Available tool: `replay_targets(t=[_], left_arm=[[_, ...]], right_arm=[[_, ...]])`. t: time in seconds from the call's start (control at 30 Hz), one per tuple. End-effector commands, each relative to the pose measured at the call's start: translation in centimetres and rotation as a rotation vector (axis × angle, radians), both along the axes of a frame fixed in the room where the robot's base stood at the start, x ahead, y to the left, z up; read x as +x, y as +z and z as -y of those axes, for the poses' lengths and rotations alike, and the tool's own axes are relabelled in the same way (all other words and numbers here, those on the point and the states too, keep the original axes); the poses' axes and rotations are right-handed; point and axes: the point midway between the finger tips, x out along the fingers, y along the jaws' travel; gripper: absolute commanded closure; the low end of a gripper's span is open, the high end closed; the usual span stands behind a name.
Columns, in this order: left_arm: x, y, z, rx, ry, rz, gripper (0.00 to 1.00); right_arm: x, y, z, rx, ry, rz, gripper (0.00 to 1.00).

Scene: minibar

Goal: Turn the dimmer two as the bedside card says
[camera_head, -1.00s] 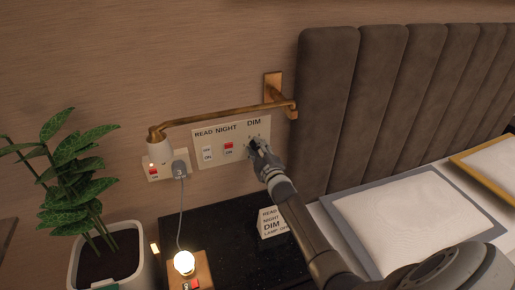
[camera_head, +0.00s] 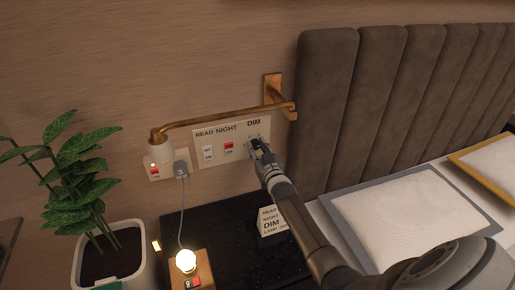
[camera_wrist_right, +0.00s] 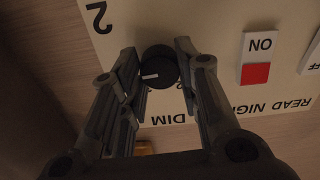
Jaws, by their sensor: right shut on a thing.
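The dimmer knob (camera_wrist_right: 160,70) is black with a white pointer line. In the right wrist view it sits between the fingertips of my right gripper (camera_wrist_right: 157,57), which is shut on it. The line points to the left there, and the panel appears upside down. In the head view my right gripper (camera_head: 257,147) covers the knob below the word DIM on the wall panel (camera_head: 200,160). The bedside card (camera_head: 268,224) stands on the nightstand. My left gripper is not in view.
A brass wall lamp arm (camera_head: 215,114) runs just above the panel. READ and NIGHT switches (camera_head: 229,147) are left of the knob. The padded headboard (camera_head: 325,110) is close on the right.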

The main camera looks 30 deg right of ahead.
Motion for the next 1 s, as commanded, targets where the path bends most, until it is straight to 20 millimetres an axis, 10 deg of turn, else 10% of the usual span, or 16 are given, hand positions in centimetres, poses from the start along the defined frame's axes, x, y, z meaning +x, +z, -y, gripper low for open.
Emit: replay_targets(t=[0.73, 0.77, 1.0], left_arm=[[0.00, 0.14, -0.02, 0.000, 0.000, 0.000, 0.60], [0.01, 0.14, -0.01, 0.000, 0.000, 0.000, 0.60], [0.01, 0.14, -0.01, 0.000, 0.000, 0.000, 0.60]], right_arm=[[-0.09, -0.37, -0.06, 0.092, 0.001, 0.015, 0.93], [-0.09, -0.38, -0.06, 0.092, 0.001, 0.015, 0.68], [-0.05, -0.21, -0.05, 0.090, 0.001, 0.018, 0.46]])
